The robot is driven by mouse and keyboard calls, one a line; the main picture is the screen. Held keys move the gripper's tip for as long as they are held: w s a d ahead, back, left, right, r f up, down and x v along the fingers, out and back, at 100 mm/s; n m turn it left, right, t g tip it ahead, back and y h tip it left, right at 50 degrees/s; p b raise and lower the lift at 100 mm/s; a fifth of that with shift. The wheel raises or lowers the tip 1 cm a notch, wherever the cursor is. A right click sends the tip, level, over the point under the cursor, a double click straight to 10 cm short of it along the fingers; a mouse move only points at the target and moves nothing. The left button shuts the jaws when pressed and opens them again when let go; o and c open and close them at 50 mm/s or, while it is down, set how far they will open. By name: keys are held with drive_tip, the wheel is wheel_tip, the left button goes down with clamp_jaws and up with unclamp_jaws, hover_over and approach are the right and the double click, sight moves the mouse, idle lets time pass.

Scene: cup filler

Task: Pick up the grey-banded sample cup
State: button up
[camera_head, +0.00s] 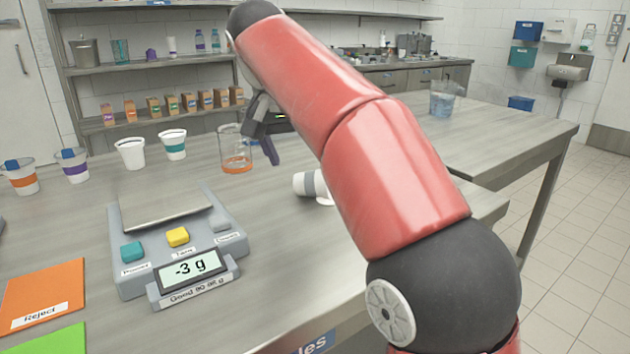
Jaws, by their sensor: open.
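The grey-banded sample cup (312,185) is white and lies on its side on the steel table, right of the scale. My red arm hides part of it. My gripper (262,144) is open and hangs above the table, up and left of the cup in the picture. It appears empty and apart from the cup. The view shows it partly from behind my arm.
A scale (180,250) reading -3 g stands left of the cup. A beaker (236,165) with orange liquid stands behind it. Several upright cups, including a teal-banded one (173,146), line the back left. Orange Reject mat (45,290) lies front left.

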drive_tip(key=x, duration=0.1)
drive_tip(key=b+x, duration=0.1)
drive_tip(key=x, duration=0.3)
drive_tip(key=shift+w+d, duration=0.1)
drive_tip(key=shift+d, duration=0.25)
drive_tip(key=shift+c, duration=0.2)
drive_tip(key=c, duration=1.1)
drive_tip(key=shift+o, duration=0.2)
drive_tip(key=shift+r, duration=0.1)
wheel_tip(320, 180, up, 7)
drive_tip(key=shift+w+a+r+p, duration=0.1)
drive_tip(key=shift+p, duration=0.45)
drive_tip(key=shift+r, duration=1.25)
